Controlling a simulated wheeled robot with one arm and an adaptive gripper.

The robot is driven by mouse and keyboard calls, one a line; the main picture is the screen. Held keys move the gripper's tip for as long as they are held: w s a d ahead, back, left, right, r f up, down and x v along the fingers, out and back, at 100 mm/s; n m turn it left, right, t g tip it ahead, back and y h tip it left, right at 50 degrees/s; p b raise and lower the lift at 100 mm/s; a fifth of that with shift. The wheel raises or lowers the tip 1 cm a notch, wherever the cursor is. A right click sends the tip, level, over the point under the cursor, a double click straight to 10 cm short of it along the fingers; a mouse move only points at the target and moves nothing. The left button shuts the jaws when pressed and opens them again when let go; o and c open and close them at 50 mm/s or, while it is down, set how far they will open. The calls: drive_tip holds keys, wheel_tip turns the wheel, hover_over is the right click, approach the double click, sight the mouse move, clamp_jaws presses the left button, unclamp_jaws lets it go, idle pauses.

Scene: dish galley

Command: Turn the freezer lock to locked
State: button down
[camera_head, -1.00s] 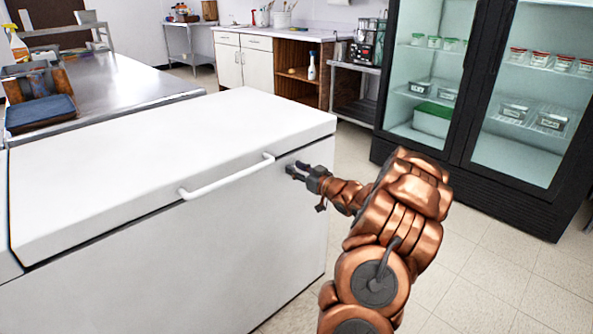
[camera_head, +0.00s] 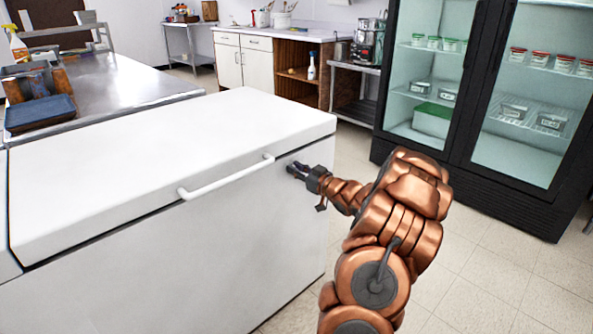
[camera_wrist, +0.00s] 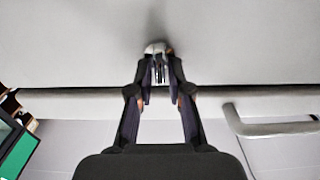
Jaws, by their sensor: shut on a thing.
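The white chest freezer (camera_head: 140,170) has its lid (camera_head: 190,140) down and a white bar handle (camera_head: 228,177) on its front. My gripper (camera_head: 292,168) is at the freezer's front face, right of the handle and just below the lid edge. In the wrist view my gripper (camera_wrist: 160,75) is shut on the small silvery freezer lock (camera_wrist: 156,48), which stands out from the white front. The fingers cover part of the lock, and I cannot tell its turn position. The handle also shows in the wrist view (camera_wrist: 265,129).
A steel table (camera_head: 120,90) with a blue tray (camera_head: 40,113) stands behind the freezer at the left. A black glass-door fridge (camera_head: 480,160) stands at the right. The tiled floor (camera_head: 480,270) between it and the freezer is clear.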

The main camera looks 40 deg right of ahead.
drive_tip(key=shift+f, duration=0.1)
drive_tip(key=shift+a+f+n+b, duration=0.15)
drive_tip(key=shift+a+n+b, duration=0.05)
drive_tip(key=shift+n+b, duration=2.75)
drive_tip(key=shift+a+f+n+b, duration=0.15)
drive_tip(key=shift+f+n+b, duration=0.05)
drive_tip(key=shift+n+b, duration=2.75)
drive_tip(key=shift+a+f+n+b, duration=0.15)
drive_tip(key=shift+a+n+b, duration=0.05)
drive_tip(key=shift+n+b, duration=2.75)
drive_tip(key=c, duration=1.2)
unclamp_jaws()
drive_tip(key=shift+c, duration=0.2)
drive_tip(key=shift+s, duration=0.1)
